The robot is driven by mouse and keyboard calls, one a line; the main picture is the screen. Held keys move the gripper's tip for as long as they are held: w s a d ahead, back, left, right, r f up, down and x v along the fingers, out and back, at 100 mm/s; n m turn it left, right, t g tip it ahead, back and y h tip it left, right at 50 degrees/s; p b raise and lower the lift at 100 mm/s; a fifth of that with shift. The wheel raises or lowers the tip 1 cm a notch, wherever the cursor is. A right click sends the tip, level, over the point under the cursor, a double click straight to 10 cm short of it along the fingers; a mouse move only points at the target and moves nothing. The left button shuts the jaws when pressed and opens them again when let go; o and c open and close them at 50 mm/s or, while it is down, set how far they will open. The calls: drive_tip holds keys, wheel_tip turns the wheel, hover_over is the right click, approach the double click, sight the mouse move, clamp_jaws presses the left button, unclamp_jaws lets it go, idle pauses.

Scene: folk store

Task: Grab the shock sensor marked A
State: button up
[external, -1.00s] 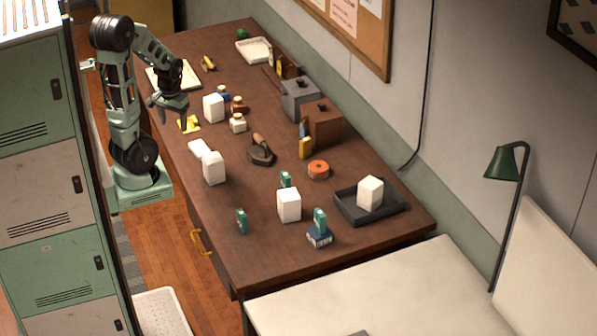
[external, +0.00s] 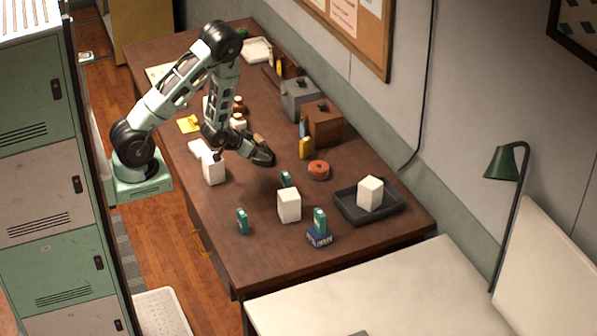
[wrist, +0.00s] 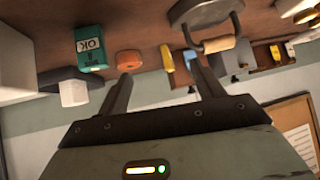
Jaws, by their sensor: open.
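Small teal boxes that look like the sensors stand on the desk: one (external: 286,179) behind a white box, one (external: 242,221) near the front-left edge, and one (external: 320,219) on a dark blue box. No letter A is readable on any. In the wrist view a teal box (wrist: 90,55) shows an upside-down "OK" label. My gripper (external: 232,153) is open and empty above the desk, beside the black iron (external: 262,156), left of and behind the nearest teal box. Its two fingers (wrist: 158,68) show in the wrist view with nothing between them.
White boxes (external: 289,205) and (external: 213,170) stand close by. An orange tape roll (external: 318,170) and a dark tray (external: 350,212) holding a white box (external: 370,191) lie to the right. Brown and grey boxes (external: 322,125) line the wall side. The desk's front corner is clear.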

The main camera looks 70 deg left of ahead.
sight(283, 175)
drive_tip(key=d+f+t, duration=0.1)
drive_tip(key=d, duration=0.1)
drive_tip(key=d+f+m+t+h, duration=0.1)
drive_tip(key=d, duration=0.2)
drive_tip(key=d+f+t+h+p, duration=0.1)
drive_tip(key=d, duration=0.2)
drive_tip(key=shift+w+d+f+m+t, duration=0.1)
drive_tip(key=shift+d+f+m+t, duration=0.15)
drive_tip(key=shift+m+t, duration=0.15)
drive_tip(key=shift+d, duration=0.45)
drive_tip(key=shift+t, duration=0.3)
drive_tip(key=p+x, duration=0.2)
drive_tip(key=x, duration=0.5)
drive_tip(key=shift+d+f+p, duration=0.1)
drive_tip(key=shift+f+p, duration=0.05)
drive_tip(key=shift+p, duration=0.25)
drive_tip(key=c, duration=1.1)
